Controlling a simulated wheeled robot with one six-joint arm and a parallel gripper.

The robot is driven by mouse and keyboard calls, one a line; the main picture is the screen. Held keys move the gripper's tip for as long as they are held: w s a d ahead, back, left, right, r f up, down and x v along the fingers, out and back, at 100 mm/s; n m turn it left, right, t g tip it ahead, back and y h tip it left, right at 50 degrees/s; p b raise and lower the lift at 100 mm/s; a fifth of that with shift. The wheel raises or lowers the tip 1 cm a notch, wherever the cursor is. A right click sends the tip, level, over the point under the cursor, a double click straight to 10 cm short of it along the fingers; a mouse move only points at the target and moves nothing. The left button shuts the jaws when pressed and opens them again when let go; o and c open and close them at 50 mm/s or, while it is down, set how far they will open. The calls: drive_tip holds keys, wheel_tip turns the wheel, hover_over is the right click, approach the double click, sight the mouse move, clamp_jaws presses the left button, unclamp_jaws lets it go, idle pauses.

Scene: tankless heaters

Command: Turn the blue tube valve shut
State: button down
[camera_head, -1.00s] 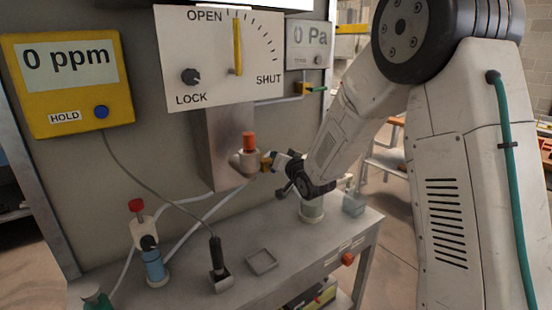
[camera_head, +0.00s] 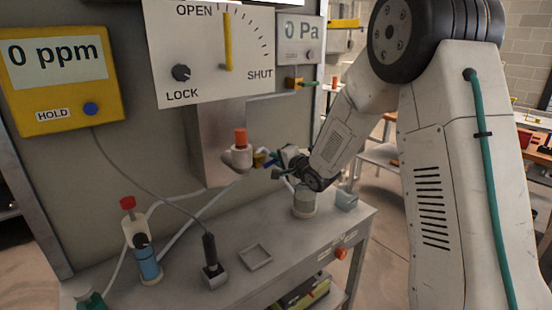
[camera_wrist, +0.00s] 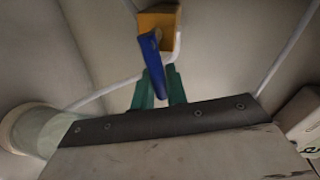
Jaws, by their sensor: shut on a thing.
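The blue tube valve has a blue lever handle (camera_wrist: 153,65) on a yellow-orange body (camera_wrist: 158,22) in the wrist view. In the head view its body (camera_head: 260,159) sits beside the red-capped fitting under the OPEN–SHUT panel, with a little blue (camera_head: 271,163) showing. My gripper (camera_wrist: 160,80) has green fingers, one on each side of the handle's lower end, and is shut on it. The handle is slightly tilted in the wrist view. In the head view my gripper (camera_head: 276,163) is small, and its exact contact is hard to make out.
The OPEN–SHUT panel (camera_head: 205,55) has a yellow pointer and a LOCK knob. The fitting (camera_head: 238,157) stands close left of my gripper. A grey bench (camera_head: 190,265) below carries a jar (camera_head: 304,202), a square tray (camera_head: 256,257) and a blue bottle (camera_head: 148,262).

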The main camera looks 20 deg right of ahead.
drive_tip(key=shift+d+f+m+y, duration=0.1)
drive_tip(key=shift+f+m+y, duration=0.2)
drive_tip(key=shift+m, duration=0.3)
drive_tip(key=c, duration=1.5)
unclamp_jaws()
drive_tip(key=v, duration=0.8)
drive_tip(key=shift+w, duration=0.1)
